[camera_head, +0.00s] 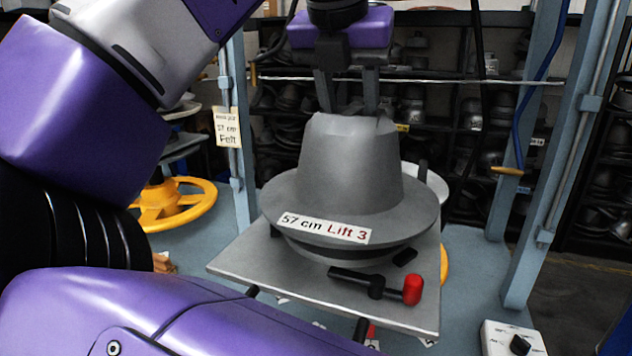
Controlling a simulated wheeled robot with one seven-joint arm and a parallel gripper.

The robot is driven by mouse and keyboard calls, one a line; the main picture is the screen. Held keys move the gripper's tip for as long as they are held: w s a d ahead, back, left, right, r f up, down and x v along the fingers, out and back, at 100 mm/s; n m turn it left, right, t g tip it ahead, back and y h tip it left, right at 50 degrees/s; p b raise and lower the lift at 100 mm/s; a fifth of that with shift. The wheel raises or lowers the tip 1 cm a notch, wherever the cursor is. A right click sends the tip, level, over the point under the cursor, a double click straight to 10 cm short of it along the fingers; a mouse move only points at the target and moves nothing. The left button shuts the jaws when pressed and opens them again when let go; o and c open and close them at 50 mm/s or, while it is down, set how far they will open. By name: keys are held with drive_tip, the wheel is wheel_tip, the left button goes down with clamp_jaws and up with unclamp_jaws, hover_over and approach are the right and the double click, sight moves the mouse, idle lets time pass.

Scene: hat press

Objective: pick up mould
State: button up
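The grey hat-shaped mould (352,170) sits upright on a metal plate (235,262) in the middle of the head view. A label on its brim reads "57 cm Lift 3". My gripper (347,103) is directly above the mould and points down. Its two fingers are spread apart, with the tips at the crown's top edge. I cannot tell whether the tips touch the crown or reach into it. The top of the crown is partly hidden by the fingers.
A black lever with a red knob (412,290) lies at the plate's front. Blue posts (548,160) stand on both sides. A yellow wheel (180,205) is at left, a control box (512,340) at lower right. Shelves of moulds (480,130) fill the back.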

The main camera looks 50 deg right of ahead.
drive_tip(key=shift+c, duration=0.4)
clamp_jaws()
drive_tip(key=shift+r, duration=0.2)
idle(0.8)
